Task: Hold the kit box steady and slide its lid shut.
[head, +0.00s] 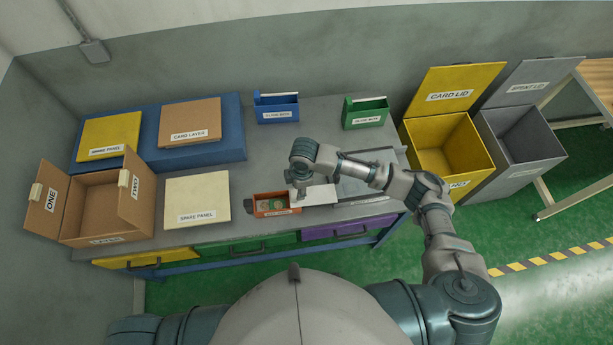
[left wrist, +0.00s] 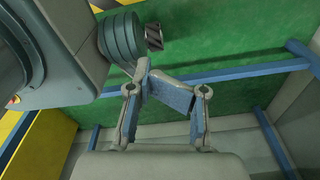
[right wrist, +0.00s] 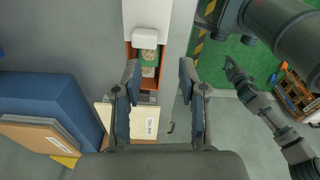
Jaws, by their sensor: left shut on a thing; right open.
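The orange kit box (head: 262,210) stands near the table's front edge. Its left part is open, with green and beige contents inside. The pale lid (head: 322,195) covers the box's right end and sticks out to the right. In the right wrist view the lid (right wrist: 147,12) has a whitish block (right wrist: 145,36) at its end, beside the open part of the box (right wrist: 129,56). My right gripper (head: 299,190) is over the box and lid end, fingers apart and empty (right wrist: 158,74). My left gripper (left wrist: 168,95) shows only in its wrist view, below the table, its fingers askew; no held thing is visible.
A spare panel (head: 197,197) and an open carton (head: 92,205) lie left of the box. Blue and green bins (head: 277,112) (head: 366,117) stand behind. Drawers (head: 146,260) are under the front edge. Table frame beams (left wrist: 235,72) are near my left gripper.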

